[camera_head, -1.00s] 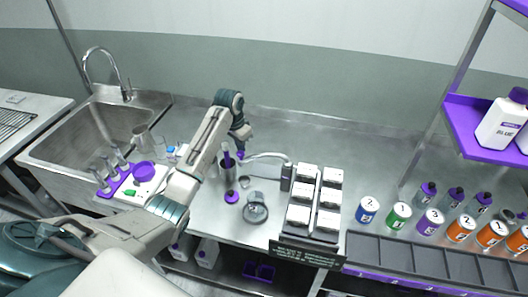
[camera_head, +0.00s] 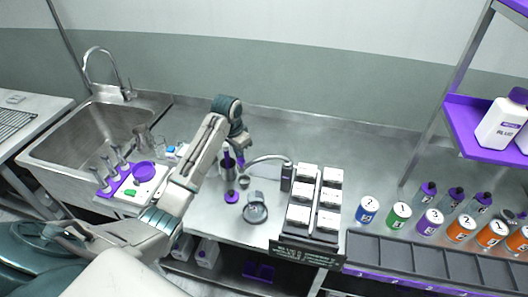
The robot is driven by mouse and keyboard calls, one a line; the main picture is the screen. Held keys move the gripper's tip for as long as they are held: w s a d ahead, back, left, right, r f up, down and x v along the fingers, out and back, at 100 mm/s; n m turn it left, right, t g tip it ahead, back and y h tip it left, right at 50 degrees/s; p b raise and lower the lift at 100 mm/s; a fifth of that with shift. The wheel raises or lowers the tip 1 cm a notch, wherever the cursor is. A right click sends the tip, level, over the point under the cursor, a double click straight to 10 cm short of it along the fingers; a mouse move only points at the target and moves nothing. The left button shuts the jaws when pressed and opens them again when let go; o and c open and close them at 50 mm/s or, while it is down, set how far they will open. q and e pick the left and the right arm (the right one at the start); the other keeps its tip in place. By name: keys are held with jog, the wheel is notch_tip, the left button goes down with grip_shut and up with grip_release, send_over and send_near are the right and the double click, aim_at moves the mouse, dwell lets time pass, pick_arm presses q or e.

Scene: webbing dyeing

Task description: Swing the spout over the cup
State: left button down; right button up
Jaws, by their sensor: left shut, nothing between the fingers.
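The spout (camera_head: 264,158) is a thin curved metal tube. It arches left from a dark upright post (camera_head: 286,177), and its tip hangs close to a small grey round piece (camera_head: 244,183). A clear glass cup-like vessel on a round base (camera_head: 255,207) stands in front of it. I cannot tell which of these is the cup. My left gripper (camera_head: 240,163) is shut and empty, beside the spout's free end; I cannot tell whether they touch. Its arm comes in from the lower left. My right gripper is not in view.
A rack of white boxes (camera_head: 299,215) stands right of the post. Numbered cans (camera_head: 398,214) are further right. The counter behind is clear.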

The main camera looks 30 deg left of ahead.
pick_arm(q)
jog(key=shift+s+d, duration=0.15)
jog(key=shift+s, duration=0.05)
dwell(0.3)
jog(key=shift+s+d, duration=0.55)
jog(key=shift+s, duration=0.35)
jog(key=shift+d, duration=0.1)
jog(key=shift+s+d, duration=0.75)
jog(key=shift+s, duration=0.1)
jog(key=shift+s+d, duration=0.7)
jog(key=shift+d, duration=0.15)
